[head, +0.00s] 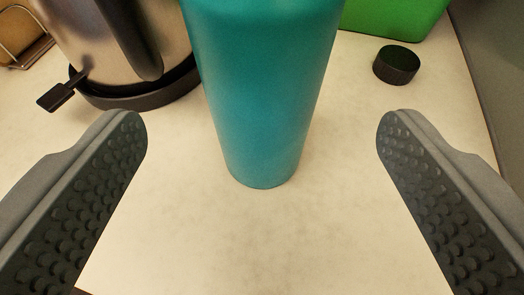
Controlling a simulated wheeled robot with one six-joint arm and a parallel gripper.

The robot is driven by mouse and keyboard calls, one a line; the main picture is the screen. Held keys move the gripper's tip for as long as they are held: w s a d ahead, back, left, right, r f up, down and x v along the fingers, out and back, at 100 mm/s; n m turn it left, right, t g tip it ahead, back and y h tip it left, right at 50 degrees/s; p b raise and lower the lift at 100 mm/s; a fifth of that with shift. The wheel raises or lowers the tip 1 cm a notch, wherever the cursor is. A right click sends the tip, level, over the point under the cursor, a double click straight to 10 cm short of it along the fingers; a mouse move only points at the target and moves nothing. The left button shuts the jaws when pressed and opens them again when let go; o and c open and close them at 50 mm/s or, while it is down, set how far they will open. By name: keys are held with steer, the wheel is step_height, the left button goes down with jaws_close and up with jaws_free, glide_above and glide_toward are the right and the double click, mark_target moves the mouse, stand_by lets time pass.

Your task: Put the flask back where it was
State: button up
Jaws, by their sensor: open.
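The flask (265,95) is a teal cylinder standing upright on the pale counter, in the middle of the head view. Its top is cut off by the upper edge of the picture. My gripper (262,125) is open, with one dark studded finger on each side of the view. The flask stands between and a little beyond the fingertips, with a clear gap on both sides. Nothing is held.
A steel kettle (105,40) on a dark base stands at the left behind the flask. A small black round cap (396,65) lies at the right, near a green box (400,15). The counter (262,235) is bare in front; its right edge is close.

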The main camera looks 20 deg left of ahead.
steer(key=shift+v, duration=2.6)
steer(key=s+a+m+g+h, duration=0.1)
steer(key=s+a+h, duration=0.1)
steer(key=s+a, duration=0.4)
steer(key=s+a+m+h, duration=0.1)
steer(key=s+a, duration=0.3)
steer(key=a, duration=0.5)
steer(key=s+a+r+t, duration=0.2)
steer(key=s+a+r, duration=0.1)
steer(key=s, duration=0.4)
steer(key=s+a+r+m+t+h, duration=0.1)
steer(key=s+a+r+t, duration=0.2)
steer(key=s+a, duration=0.3)
steer(key=shift+s, duration=0.55)
steer(key=shift+a+r, duration=0.1)
steer(key=shift+c, duration=0.4)
